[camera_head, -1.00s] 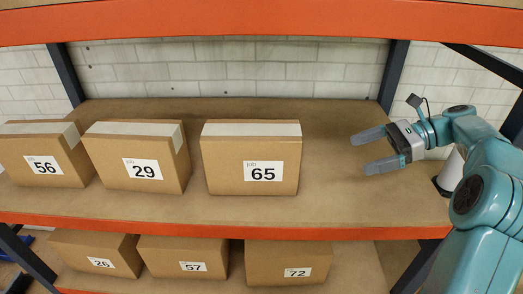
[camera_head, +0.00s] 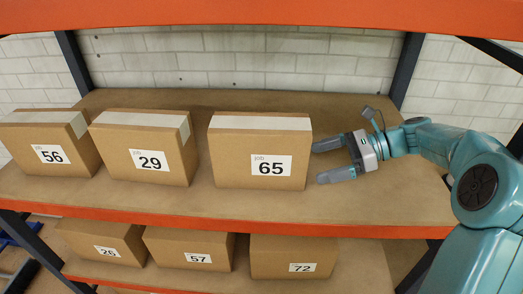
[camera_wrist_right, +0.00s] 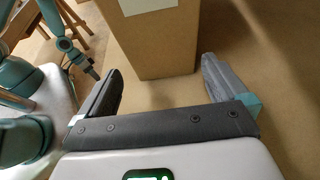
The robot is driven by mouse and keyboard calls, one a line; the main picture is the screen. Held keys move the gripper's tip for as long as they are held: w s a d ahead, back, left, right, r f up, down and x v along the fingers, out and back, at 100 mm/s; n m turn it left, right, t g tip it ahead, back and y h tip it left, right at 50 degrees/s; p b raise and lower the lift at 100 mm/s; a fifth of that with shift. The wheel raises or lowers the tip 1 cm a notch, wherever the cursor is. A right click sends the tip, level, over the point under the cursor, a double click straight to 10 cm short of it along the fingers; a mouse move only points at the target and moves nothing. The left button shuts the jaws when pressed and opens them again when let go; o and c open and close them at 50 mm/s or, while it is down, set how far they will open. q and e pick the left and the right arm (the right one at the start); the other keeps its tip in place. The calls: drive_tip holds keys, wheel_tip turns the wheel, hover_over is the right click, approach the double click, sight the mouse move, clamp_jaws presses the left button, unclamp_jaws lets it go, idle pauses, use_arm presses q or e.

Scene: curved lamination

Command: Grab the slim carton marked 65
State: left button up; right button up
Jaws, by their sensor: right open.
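The slim carton marked 65 (camera_head: 232,165) stands upright on the upper shelf, brown with a pale tape strip on top and a white label on its front. My right gripper (camera_head: 318,161) is open at the carton's right side, with its fingers pointing left at it. The far fingertip is beside the carton's right edge; I cannot tell if it touches. In the right wrist view, the carton (camera_wrist_right: 158,45) stands ahead, beyond and between the two spread fingers of my gripper (camera_wrist_right: 160,75). My left gripper is not in the head view.
Carton 29 (camera_head: 122,166) and carton 56 (camera_head: 25,151) stand left of it on the upper shelf (camera_head: 390,210). Cartons 26 (camera_head: 80,236), 57 (camera_head: 165,255) and 72 (camera_head: 270,262) sit on the lower shelf. An orange beam (camera_head: 340,231) edges the upper shelf. The shelf right of carton 65 is otherwise clear.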

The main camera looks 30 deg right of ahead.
drive_tip(key=x, duration=0.4)
drive_tip(key=shift+w, duration=0.15)
